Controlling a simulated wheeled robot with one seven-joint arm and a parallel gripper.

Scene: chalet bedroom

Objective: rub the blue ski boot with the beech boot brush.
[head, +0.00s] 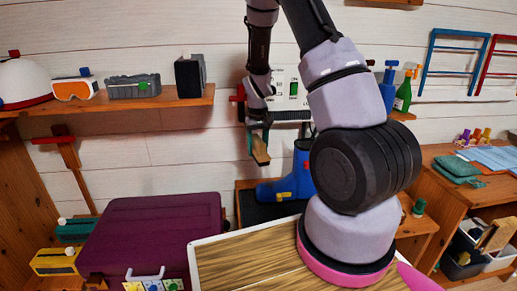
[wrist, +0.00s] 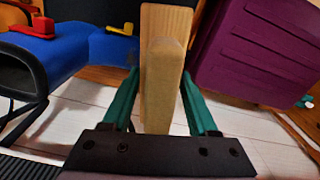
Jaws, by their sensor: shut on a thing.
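The beech boot brush (wrist: 163,85) is a pale wooden bar, held between the green fingers of my gripper (wrist: 160,95). In the head view the brush (head: 260,153) hangs below my gripper (head: 258,132), above and left of the boot. The blue ski boot (head: 292,184) stands upright on a dark mat (head: 258,212), its toe to the left; my arm hides part of its right side. In the wrist view the boot (wrist: 75,55) lies to the left, with red and yellow buckles. The brush looks apart from the boot. Its bristles are not clearly visible.
A purple case (head: 150,235) stands left of the mat and fills the right of the wrist view. A wall shelf (head: 130,103) holds a helmet, goggles and boxes. A desk (head: 440,165) is at the right. My arm covers the middle.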

